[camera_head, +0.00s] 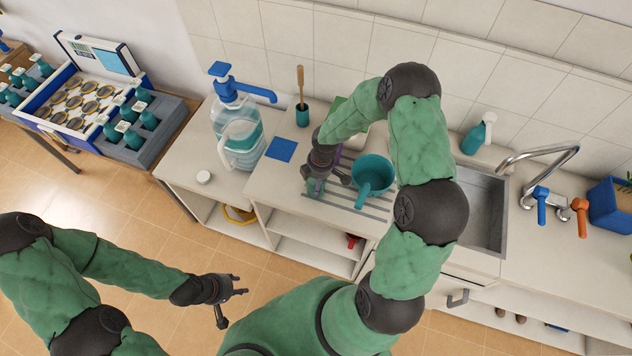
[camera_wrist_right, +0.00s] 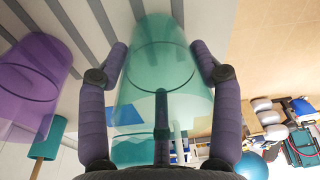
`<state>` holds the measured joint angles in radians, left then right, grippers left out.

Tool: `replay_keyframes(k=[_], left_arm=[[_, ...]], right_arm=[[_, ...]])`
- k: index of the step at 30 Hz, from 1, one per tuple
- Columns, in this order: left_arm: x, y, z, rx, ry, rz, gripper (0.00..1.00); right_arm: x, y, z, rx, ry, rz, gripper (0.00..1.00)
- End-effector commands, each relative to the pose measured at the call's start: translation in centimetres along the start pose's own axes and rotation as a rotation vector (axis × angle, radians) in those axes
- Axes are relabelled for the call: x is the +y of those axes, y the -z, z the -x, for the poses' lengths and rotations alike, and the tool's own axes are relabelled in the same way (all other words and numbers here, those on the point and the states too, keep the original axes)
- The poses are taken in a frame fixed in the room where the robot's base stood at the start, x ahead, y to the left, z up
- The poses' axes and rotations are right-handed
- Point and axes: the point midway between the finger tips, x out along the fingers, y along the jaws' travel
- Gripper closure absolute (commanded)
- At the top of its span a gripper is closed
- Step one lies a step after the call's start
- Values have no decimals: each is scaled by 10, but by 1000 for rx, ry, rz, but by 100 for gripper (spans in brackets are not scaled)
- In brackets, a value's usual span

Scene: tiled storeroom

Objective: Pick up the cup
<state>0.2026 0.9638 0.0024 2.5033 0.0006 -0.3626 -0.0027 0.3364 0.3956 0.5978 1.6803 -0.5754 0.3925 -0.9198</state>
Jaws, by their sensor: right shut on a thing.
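A translucent teal cup (camera_wrist_right: 160,75) fills the middle of the right wrist view, between the two dark fingers of my right gripper (camera_wrist_right: 165,65). My right gripper is shut on it. In the head view the cup (camera_head: 315,188) shows small below the right gripper (camera_head: 327,178), over the striped drain area of the counter. I cannot tell whether its base touches the counter. A translucent purple cup (camera_wrist_right: 30,80) stands close by at the left of the wrist view. My left gripper (camera_head: 233,302) is open and empty, over the floor in front of the counter.
A teal saucepan (camera_head: 372,171) is just right of my right gripper. A blue mat (camera_head: 281,149), a brush holder (camera_head: 302,117) and a water jug (camera_head: 238,130) stand to the left. The sink (camera_head: 484,210) lies right, beyond my right arm.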

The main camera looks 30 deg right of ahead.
Motion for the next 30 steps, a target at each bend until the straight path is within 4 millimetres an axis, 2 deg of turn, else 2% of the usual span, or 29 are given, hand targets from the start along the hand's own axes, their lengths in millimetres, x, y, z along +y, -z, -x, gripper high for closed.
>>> replay_keyframes(k=[6, 8, 17, 24, 30], left_arm=[[0, 0, 0, 0, 0, 0, 60], [0, 0, 0, 0, 0, 0, 60], [0, 0, 0, 0, 0, 0, 60], [-1, 0, -4, 0, 0, 0, 60], [-2, 0, -4, 0, 0, 0, 60]], right_arm=[[2, 3, 27, 1, -5, 0, 58], [-5, 5, 34, 1, -3, 1, 58], [-52, 14, 89, 2, -5, 2, 58], [-100, 18, 106, 1, -2, 3, 58], [-126, 21, 118, 1, -2, 2, 58]])
